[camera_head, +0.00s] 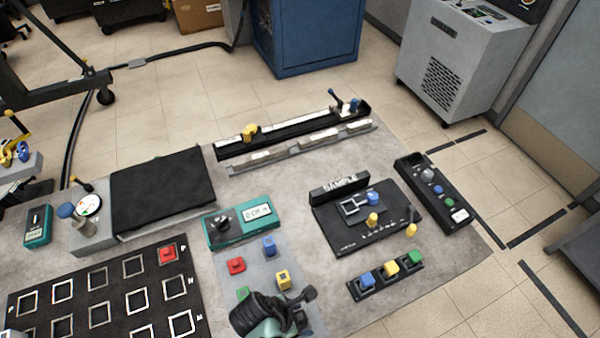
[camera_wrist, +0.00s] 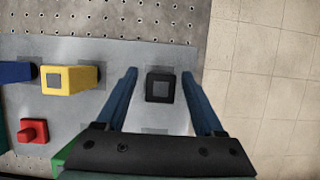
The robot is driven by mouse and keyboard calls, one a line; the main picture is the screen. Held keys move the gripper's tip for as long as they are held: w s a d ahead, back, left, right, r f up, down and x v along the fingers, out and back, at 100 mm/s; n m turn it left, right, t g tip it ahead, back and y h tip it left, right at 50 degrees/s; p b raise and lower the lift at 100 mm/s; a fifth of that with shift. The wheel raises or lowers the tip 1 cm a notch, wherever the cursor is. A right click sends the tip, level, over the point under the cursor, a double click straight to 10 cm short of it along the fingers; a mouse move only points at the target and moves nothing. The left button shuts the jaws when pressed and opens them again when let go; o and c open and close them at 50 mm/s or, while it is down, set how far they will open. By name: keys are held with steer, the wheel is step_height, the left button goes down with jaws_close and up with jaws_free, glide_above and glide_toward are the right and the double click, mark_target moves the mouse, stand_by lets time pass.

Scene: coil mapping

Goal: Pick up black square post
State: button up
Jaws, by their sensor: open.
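The black square post (camera_wrist: 161,87) stands on a grey plate (camera_wrist: 108,125) and shows from above in the wrist view. My gripper (camera_wrist: 160,74) is open, with one blue finger to the left of the post and one to the right, a gap on each side. I cannot tell how far down the fingers reach beside it. In the head view my gripper (camera_head: 272,314) is at the bottom middle, over the near part of the plate, and the black post is hidden behind it.
A yellow post (camera_wrist: 70,79), a blue post (camera_wrist: 18,72) and a red post (camera_wrist: 33,130) stand left of my gripper. A green post (camera_head: 243,293) is close by. A black grid board (camera_head: 115,280) lies left; a three-button box (camera_head: 388,276) lies right.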

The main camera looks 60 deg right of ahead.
steer(key=shift+c, duration=0.2)
jaws_close()
stand_by(0.3)
